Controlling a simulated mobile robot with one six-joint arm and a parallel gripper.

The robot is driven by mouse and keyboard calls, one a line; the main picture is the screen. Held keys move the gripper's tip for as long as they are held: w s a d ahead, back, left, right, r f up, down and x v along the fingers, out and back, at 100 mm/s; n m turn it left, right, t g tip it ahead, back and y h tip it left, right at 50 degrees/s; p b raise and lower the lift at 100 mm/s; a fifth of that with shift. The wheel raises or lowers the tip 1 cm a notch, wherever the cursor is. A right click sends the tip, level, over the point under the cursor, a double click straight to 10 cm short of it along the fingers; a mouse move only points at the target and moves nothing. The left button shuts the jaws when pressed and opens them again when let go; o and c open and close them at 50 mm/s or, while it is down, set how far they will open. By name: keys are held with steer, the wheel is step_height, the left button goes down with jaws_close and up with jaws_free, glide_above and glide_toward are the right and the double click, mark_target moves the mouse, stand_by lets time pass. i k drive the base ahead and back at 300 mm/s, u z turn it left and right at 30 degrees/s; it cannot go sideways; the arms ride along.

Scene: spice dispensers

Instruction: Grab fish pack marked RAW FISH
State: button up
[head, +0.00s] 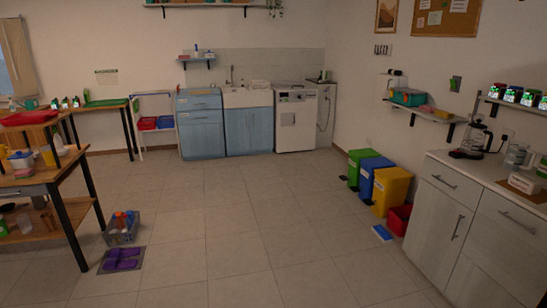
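I cannot make out a pack marked RAW FISH in the head view; labels here are too small to read. A small blue item (381,233) with a pale patch lies flat on the floor in front of the bins, and I cannot tell what it is. My gripper is not in view.
Wooden tables (64,188) stand at the left, with a grey caddy (122,238) and a purple item (122,259) on the floor beside them. Green, blue and yellow bins (391,187) and a red bin (399,219) line the right wall near the counter (440,199). The middle floor is clear.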

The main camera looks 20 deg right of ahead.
mark_target(528, 185)
steer(key=z, duration=0.05)
steer(key=i, duration=1.55)
steer(key=z, duration=0.3)
steer(key=i, duration=0.8)
steer(key=z, duration=0.55)
steer(key=i, duration=0.85)
steer(key=z, duration=0.7)
steer(key=i, duration=0.75)
steer(key=z, duration=0.35)
